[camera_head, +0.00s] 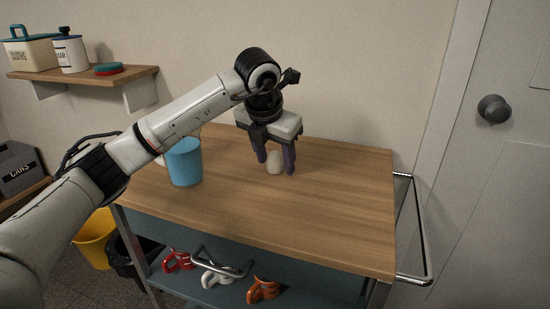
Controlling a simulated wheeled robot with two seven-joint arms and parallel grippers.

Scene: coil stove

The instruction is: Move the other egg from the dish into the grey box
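My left gripper (275,166) points down over the right half of the wooden table top. No dish shows clearly; a pale edge (160,160) of something shows beside the blue cup, mostly hidden by my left arm. A grey box (17,170) with the label CANS stands at the far left. My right gripper is not in view.
A blue cup (184,164) stands on the left of the wooden table (300,210). A metal rail (418,230) is at the right end. The table's front and right are clear.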

